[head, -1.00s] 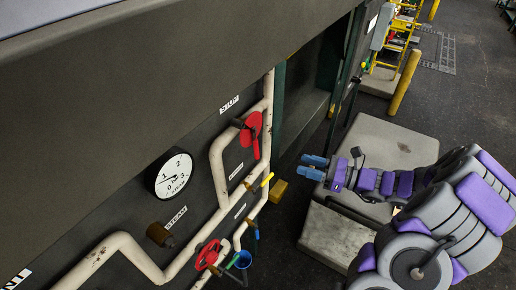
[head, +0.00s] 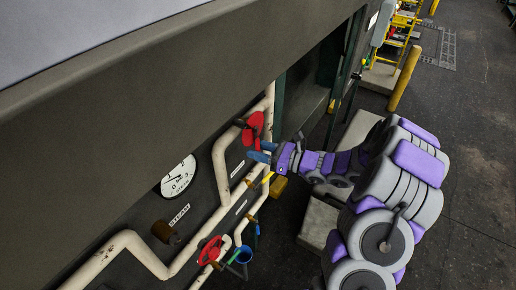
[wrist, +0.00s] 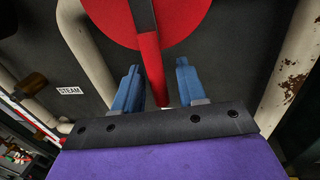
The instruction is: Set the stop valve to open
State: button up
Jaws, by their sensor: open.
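The stop valve (head: 253,128) is the upper red valve on the white piping, with a red round plate and a lever. In the wrist view its red plate (wrist: 105,18) fills the top, and its red lever (wrist: 151,60) runs down between my fingers. My gripper (head: 262,151) is at the valve's lower right in the head view. In the wrist view, my gripper (wrist: 158,74) has its blue fingers apart, one on each side of the lever's end, with gaps visible.
Pale pipes (head: 220,165) run along the dark panel, also on both sides in the wrist view. A second red valve (head: 210,250), a yellow handle (head: 267,178) and a pressure gauge (head: 178,176) are nearby. The dark machine cover (head: 150,90) overhangs the panel.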

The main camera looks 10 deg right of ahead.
jog(key=shift+w+a, duration=0.1)
jog(key=shift+a, duration=0.05)
jog(key=shift+c, duration=0.2)
grip_shut()
dwell(0.4)
